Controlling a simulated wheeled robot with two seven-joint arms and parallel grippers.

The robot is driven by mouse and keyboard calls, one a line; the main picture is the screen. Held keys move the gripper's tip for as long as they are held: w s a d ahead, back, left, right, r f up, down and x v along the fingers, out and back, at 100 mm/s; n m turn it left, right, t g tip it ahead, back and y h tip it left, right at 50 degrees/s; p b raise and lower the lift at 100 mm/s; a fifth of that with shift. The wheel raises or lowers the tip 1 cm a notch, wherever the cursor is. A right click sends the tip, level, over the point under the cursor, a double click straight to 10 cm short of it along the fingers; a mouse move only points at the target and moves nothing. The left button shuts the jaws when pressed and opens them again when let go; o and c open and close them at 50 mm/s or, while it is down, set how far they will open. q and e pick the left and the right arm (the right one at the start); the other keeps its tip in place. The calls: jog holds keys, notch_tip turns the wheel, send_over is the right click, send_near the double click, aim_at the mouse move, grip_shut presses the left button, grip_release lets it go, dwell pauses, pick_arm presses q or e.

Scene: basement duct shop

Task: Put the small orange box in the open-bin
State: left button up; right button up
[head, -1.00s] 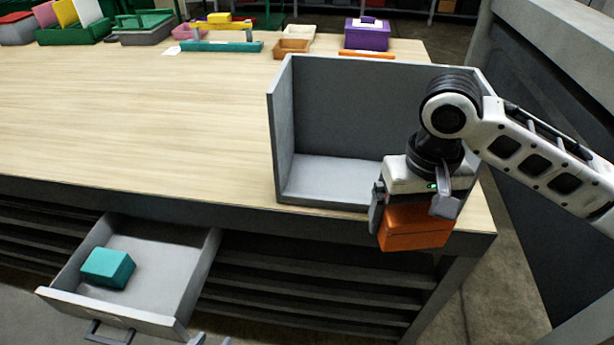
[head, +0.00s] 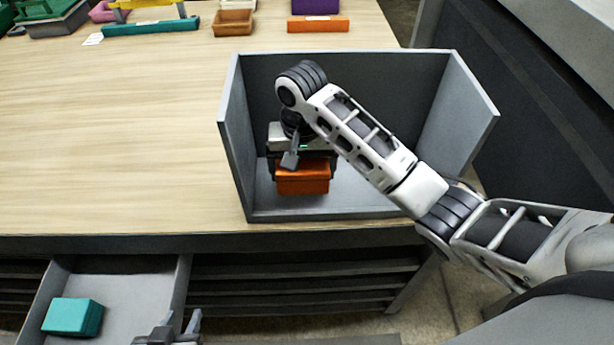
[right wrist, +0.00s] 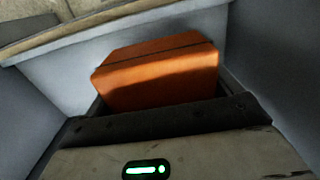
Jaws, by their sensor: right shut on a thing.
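The small orange box (head: 303,180) is held in my right gripper (head: 302,172), whose fingers are shut on its two sides. The box is inside the grey open-bin (head: 232,135), near its left wall and open front. In the right wrist view, the box (right wrist: 158,75) shows beyond the gripper body, between pale bin walls (right wrist: 265,80). I cannot tell whether it touches the bin floor (head: 365,200). My left gripper (head: 180,325) shows at the bottom edge of the head view, with its fingers apart and nothing visible between them.
An open drawer (head: 125,285) below the table holds a teal box (head: 73,317). A brown tray (head: 233,22), an orange bar (head: 318,24) and a teal piece (head: 150,27) lie at the back. The table left of the bin is clear.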

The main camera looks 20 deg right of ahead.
aim_at(303, 183)
notch_tip(303, 183, down, 4)
jog(key=shift+f, duration=0.35)
jog(key=shift+f, duration=0.1)
jog(key=o, duration=0.8)
notch_tip(303, 183, up, 11)
jog(key=shift+w+r, duration=0.1)
jog(key=shift+r, duration=0.55)
